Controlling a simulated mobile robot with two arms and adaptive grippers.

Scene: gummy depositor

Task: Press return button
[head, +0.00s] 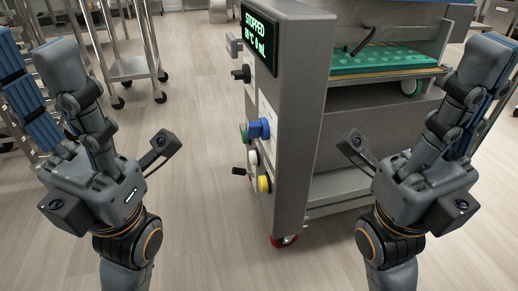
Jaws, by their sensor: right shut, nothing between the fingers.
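The grey depositor machine (300,110) stands in the middle, and its side panel carries the controls. Its display (259,38) shows "STOPPED" in green. Below it are a black switch (241,73), a blue knob (258,129), a green button (244,133), a white control (252,157) and a yellow button (264,183). I cannot read which is the return button. My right gripper (490,58) is shut and empty, to the right of the panel. My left gripper (38,62) is left of the panel, apart from the controls; its fingertips are not clear enough to judge.
A green mould tray (385,61) lies on the machine's bed, at the right. A wheeled metal rack (130,66) stands at the upper left. The machine rests on a red caster (284,240). The wooden floor between my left arm and the panel is clear.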

